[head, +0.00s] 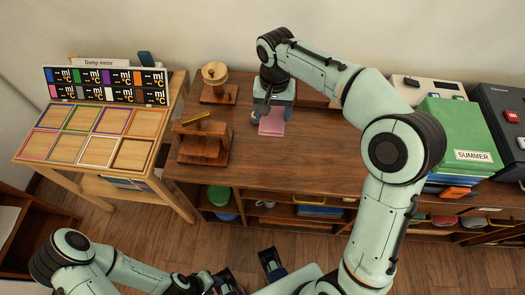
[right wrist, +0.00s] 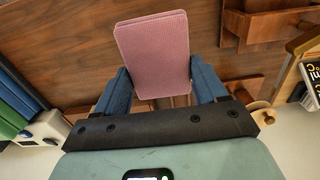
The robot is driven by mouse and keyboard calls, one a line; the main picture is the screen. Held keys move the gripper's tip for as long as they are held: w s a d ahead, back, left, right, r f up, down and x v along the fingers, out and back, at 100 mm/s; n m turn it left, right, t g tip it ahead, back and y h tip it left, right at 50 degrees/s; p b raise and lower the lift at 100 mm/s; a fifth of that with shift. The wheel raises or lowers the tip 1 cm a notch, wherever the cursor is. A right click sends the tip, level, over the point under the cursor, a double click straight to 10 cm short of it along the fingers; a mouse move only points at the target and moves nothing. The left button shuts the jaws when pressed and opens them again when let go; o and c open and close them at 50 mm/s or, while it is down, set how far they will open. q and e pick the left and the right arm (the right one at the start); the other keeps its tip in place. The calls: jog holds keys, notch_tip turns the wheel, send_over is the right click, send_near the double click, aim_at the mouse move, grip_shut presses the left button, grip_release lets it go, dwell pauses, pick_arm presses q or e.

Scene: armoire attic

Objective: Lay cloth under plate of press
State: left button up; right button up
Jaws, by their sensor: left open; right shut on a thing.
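A folded pink cloth (head: 271,125) hangs from my right gripper (head: 270,112) above the wooden cabinet top. In the right wrist view the cloth (right wrist: 154,50) is a flat rectangle between the two blue fingers, which are shut on it. A dark wooden press (head: 203,140) with a brass-coloured bar on top stands left of the cloth, apart from it. The gap under its plate is not clear from here. Part of dark woodwork, likely the press (right wrist: 255,28), shows upper right in the right wrist view. My left gripper (head: 248,272) is open and empty, low in front of the cabinet.
A wooden piece with a round knob (head: 215,80) stands behind the press. A damp-meter stand (head: 105,110) with coloured frames is at the left. A green "SUMMER" box (head: 455,130) and dark cases (head: 503,125) fill the right end. The cabinet top (head: 310,160) is clear in the middle.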

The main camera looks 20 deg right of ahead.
jog(key=b, duration=0.2)
send_over(270, 153)
notch_tip(270, 153, down, 14)
jog(key=shift+d, duration=0.1)
jog(key=shift+f, duration=2.4)
jog(key=shift+f, duration=0.2)
jog(key=o, duration=1)
jog(key=shift+o, duration=0.2)
jog(key=shift+r, duration=0.35)
notch_tip(270, 153, up, 12)
jog(key=p, duration=0.1)
jog(key=shift+f, duration=0.15)
